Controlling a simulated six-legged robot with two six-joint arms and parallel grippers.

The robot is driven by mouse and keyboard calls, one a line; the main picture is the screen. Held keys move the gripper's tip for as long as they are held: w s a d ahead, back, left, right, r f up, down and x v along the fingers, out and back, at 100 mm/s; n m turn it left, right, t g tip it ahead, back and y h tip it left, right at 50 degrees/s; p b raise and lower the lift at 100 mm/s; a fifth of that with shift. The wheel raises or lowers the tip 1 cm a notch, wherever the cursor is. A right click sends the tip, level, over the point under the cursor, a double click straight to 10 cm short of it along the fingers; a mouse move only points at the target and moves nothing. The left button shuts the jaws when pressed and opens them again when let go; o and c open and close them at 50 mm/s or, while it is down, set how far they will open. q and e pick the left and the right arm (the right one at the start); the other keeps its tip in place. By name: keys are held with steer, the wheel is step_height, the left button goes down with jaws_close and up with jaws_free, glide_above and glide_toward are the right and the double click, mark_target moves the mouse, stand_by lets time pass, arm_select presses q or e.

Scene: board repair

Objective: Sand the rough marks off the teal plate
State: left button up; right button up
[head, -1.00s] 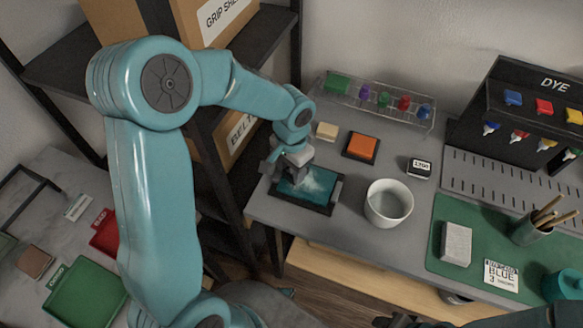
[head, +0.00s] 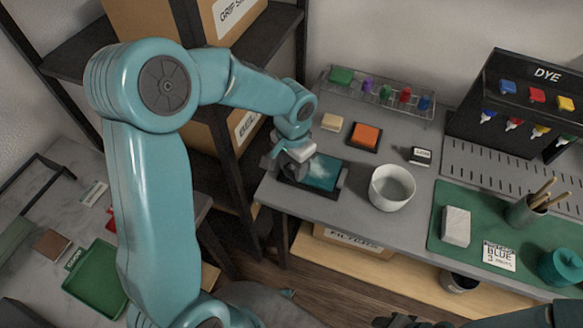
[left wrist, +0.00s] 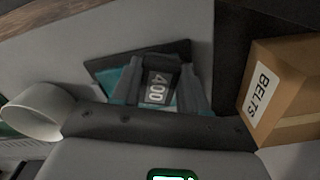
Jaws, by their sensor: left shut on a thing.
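The teal plate (head: 324,172) lies in a dark frame on the grey bench, with pale whitish marks on its surface. My left gripper (head: 296,162) is over the plate's left part. In the left wrist view my left gripper (left wrist: 160,95) is shut on a dark block labelled 400 (left wrist: 156,88), a sanding block by its look. The block is at the plate; whether it touches the surface I cannot tell. The teal plate also shows in the left wrist view (left wrist: 120,92), partly hidden by the fingers. My right gripper's fingers are not clearly visible.
A white bowl (head: 392,187) stands just right of the plate. An orange pad (head: 366,134), a beige block (head: 331,122) and a small dark tin (head: 420,156) lie behind. A rack of coloured items (head: 380,95) stands at the back. A BELTS box (left wrist: 282,92) is beside the bench.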

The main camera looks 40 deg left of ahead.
arm_select(q)
steer(key=shift+w+r+p, duration=0.1)
steer(key=shift+r+p, duration=0.85)
steer(key=shift+r, duration=0.4)
steer(key=shift+r+p, duration=1.2)
steer(key=shift+r, duration=0.45)
